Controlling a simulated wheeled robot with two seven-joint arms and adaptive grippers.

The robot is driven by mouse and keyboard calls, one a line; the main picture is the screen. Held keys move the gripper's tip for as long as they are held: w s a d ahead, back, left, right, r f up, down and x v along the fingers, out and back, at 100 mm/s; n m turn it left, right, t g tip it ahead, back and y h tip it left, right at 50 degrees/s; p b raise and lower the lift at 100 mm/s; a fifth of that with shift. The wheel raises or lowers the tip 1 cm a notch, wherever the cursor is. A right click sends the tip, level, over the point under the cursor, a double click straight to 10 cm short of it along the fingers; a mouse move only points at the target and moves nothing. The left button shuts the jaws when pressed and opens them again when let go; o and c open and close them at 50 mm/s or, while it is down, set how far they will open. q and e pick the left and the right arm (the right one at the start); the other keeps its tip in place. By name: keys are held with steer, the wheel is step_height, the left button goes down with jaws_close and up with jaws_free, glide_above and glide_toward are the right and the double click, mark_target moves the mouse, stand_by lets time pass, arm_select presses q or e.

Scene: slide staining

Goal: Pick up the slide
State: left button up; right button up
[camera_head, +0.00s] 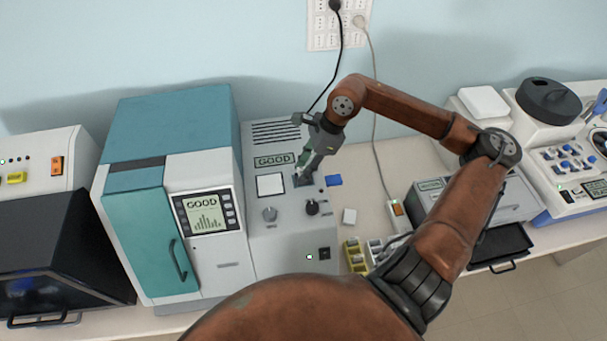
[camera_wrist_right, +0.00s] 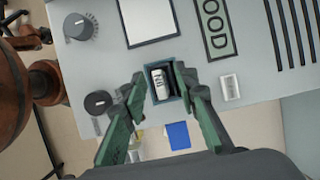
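My right gripper (camera_head: 306,160) is over the top of the grey machine (camera_head: 290,240) with the "GOOD" display, pointing down at a small dark square recess (camera_head: 303,181). In the right wrist view its two green fingers (camera_wrist_right: 160,84) are apart, one on each side of that recess. A small whitish piece with dark marks (camera_wrist_right: 160,84) sits in the recess between the fingertips; I cannot tell whether it is the slide or whether the fingers touch it. A small pale rectangular piece (camera_wrist_right: 230,88) lies on the machine top beside the display. My left gripper is not in view.
Knobs (camera_head: 312,207) and a pale square plate (camera_head: 271,185) are close to the recess. A blue piece (camera_head: 333,180) and a small white block (camera_head: 349,216) lie on the table to the right. A teal cabinet (camera_head: 150,210) stands to the left. A cable hangs behind.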

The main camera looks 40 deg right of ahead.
jaws_close()
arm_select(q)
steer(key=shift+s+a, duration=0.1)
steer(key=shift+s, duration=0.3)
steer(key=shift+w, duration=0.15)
